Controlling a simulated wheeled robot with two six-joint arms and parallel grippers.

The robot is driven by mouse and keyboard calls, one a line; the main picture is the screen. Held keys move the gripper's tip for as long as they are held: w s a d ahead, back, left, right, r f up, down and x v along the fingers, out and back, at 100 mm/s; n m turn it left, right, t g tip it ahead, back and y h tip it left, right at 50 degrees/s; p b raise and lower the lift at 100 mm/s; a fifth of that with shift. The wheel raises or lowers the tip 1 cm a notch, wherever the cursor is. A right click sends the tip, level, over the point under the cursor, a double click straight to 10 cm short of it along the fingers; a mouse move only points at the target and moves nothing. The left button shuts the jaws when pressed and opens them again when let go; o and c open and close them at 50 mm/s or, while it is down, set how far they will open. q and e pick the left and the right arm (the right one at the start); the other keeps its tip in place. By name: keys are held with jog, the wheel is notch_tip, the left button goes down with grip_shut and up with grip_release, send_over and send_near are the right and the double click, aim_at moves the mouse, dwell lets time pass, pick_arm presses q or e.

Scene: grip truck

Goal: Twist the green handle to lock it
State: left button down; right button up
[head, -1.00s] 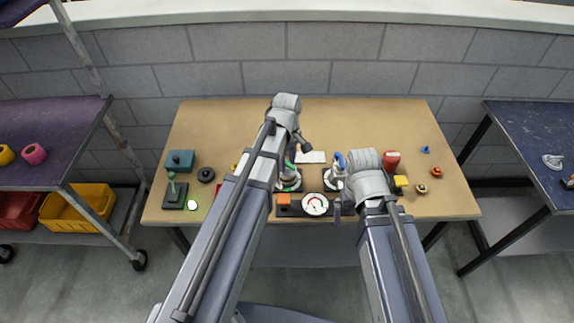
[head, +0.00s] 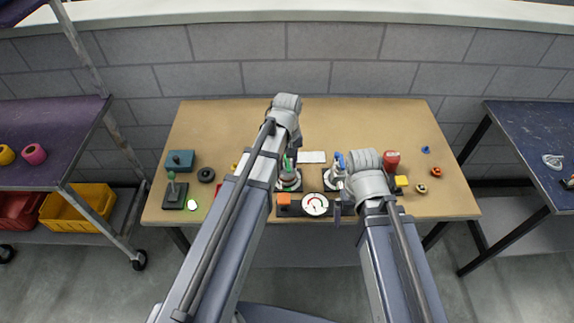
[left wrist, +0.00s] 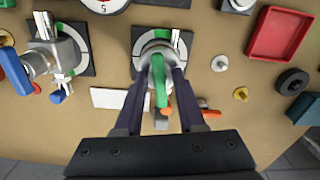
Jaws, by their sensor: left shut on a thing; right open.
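The green handle (left wrist: 160,82) sits on top of a round grey metal fitting on a dark square plate with a white-and-green marked dial (left wrist: 176,42). My left gripper (left wrist: 159,78) is shut on the green handle, with one dark finger on each side of it. In the head view the green handle (head: 288,163) shows just right of my left arm, which hides part of the fitting. My right gripper (head: 338,209) hangs by the front right of the gauge, apart from the green handle. It is mostly hidden by its arm; it is open.
A blue-handled valve (head: 338,163) stands right of the green one. A white card (head: 312,157) lies behind. A red cylinder (head: 391,159) stands right. The table's back (head: 350,115) is clear.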

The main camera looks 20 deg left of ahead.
aim_at(287, 162)
pick_arm(q)
jog(key=shift+m, duration=2.4)
jog(key=c, duration=0.8)
grip_release()
notch_tip(287, 162, up, 8)
jog(key=p, duration=0.7)
jog(key=shift+f+p, duration=0.2)
jog(key=shift+p, duration=0.1)
jog(key=s+d+m+y, duration=0.1)
jog(key=s+d+m, duration=0.3)
jog(key=s+d, duration=0.6)
jog(key=s, duration=0.4)
jog(key=shift+s+d, duration=0.2)
jog(key=shift+d, duration=0.05)
